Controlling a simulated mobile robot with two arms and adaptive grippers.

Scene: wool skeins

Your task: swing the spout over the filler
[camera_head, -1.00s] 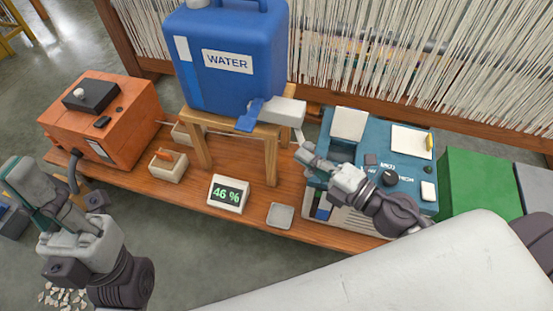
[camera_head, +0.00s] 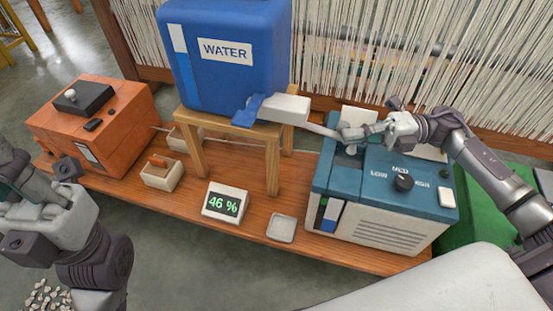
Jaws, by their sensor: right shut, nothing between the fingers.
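A blue water can (camera_head: 232,80) stands on a wooden stand, with a pale tap block (camera_head: 284,108) and blue lever (camera_head: 249,112) at its base. The thin grey spout (camera_head: 322,130) reaches right from the block, over the left edge of the teal machine (camera_head: 385,168). My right gripper (camera_head: 345,133) is shut and empty beside the spout's end, above the machine's top. Whether it touches the spout is unclear. The filler is largely hidden beneath my fingers. My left gripper (camera_head: 14,168) is at the left edge, partly cut off, away from these things.
An orange box (camera_head: 93,125) stands at left on the wooden bench (camera_head: 245,240). The loom's threads (camera_head: 400,50) rise behind.

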